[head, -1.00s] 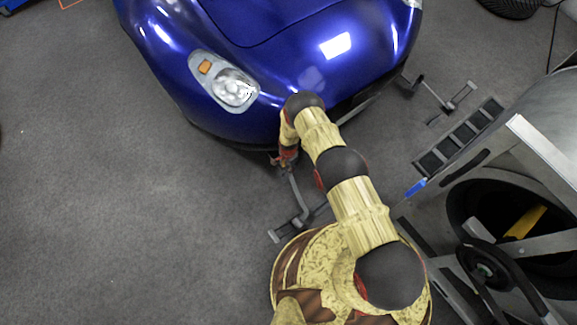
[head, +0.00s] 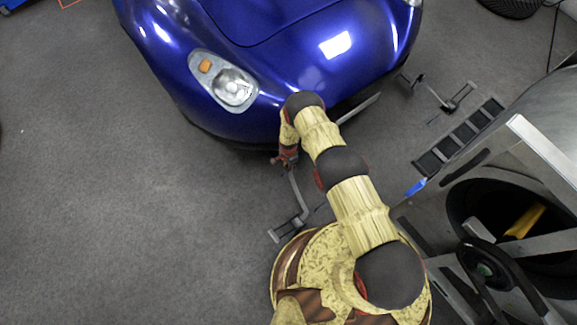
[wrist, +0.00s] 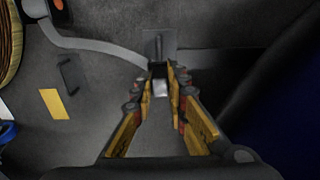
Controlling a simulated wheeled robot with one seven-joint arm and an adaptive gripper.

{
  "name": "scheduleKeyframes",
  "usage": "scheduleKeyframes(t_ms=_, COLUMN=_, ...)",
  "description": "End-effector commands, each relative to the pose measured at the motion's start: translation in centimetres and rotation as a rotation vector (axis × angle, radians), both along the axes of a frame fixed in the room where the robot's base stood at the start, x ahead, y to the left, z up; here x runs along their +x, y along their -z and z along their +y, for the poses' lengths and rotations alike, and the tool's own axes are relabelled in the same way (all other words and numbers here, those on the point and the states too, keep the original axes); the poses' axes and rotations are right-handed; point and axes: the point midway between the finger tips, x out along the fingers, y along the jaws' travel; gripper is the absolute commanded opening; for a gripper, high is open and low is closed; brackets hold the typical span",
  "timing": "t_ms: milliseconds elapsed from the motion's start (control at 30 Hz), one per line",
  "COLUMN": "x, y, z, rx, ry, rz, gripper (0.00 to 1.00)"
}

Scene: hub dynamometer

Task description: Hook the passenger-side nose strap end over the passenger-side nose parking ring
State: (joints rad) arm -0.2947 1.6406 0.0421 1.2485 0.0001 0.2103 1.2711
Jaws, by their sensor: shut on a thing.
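My gripper (wrist: 160,76) is shut on a small pale metal piece (wrist: 160,88), which appears to be the strap end; the fingers hide most of it. A grey strap (wrist: 92,45) curves from the upper left to the fingertips. In the head view the strap (head: 296,190) runs from my gripper (head: 284,160) down to a floor bracket (head: 288,230). A dark plate with a short upright part (wrist: 158,46) lies just beyond the fingertips; I cannot tell whether this is the parking ring, or whether the held piece touches it.
The blue car's nose (head: 270,60) stands close beside my gripper and fills the right of the wrist view (wrist: 285,110). A second strap and bracket (head: 445,100) lie at the right. The dynamometer housing (head: 530,150) is at the right. Floor at the left is clear.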

Motion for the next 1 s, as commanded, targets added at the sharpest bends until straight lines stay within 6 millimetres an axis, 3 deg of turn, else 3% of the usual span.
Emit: scheduleKeyframes(t_ms=1000, x=0.05, y=-0.75, z=0.01, rx=0.001, ry=0.0, rz=-0.001, gripper=0.0)
